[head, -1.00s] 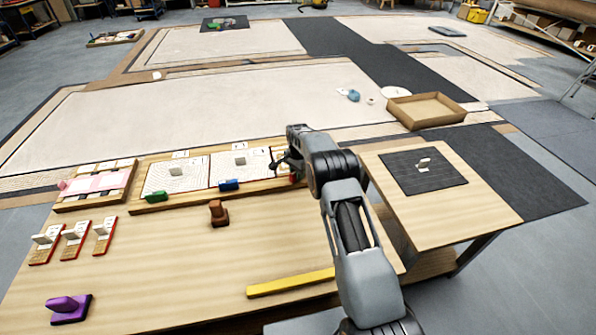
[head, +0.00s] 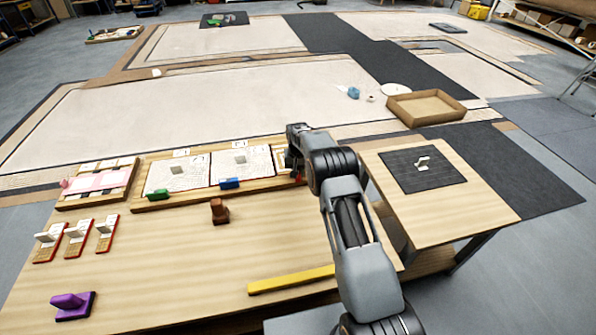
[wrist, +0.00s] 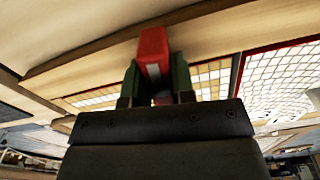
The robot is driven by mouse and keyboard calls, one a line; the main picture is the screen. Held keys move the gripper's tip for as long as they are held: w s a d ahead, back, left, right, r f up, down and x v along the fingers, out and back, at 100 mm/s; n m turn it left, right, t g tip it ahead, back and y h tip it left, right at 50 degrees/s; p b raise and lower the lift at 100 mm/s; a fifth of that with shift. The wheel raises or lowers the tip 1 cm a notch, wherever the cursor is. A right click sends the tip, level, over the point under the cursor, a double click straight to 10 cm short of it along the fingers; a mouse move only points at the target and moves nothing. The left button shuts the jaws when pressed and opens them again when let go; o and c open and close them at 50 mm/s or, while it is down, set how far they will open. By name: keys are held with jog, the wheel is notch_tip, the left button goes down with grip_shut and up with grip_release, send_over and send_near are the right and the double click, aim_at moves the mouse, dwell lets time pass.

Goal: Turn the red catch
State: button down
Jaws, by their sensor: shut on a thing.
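The red catch (wrist: 153,52) stands out in the wrist view, at the edge of a wooden frame (wrist: 85,68). My gripper (wrist: 156,82) is shut on it, one dark green finger on each side. A pale strip shows on the catch's face between the fingers. In the head view only a small red bit of the catch (head: 299,181) shows, at the right end of the panel rack (head: 200,197). My arm hides most of that end, and the fingertips there cannot be made out.
A green catch (head: 158,195) and a blue catch (head: 229,183) sit along the rack's front edge. A brown block (head: 219,211), a yellow bar (head: 291,279) and a purple piece (head: 73,305) are on the table. The table's middle is mostly bare.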

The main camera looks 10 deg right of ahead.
jog(key=shift+n, duration=1)
jog(key=c, duration=1)
grip_release()
jog(key=shift+o, duration=0.2)
notch_tip(320, 180, up, 14)
jog(key=p, duration=0.2)
jog(key=shift+p, duration=0.35)
jog(key=shift+w+f, duration=0.1)
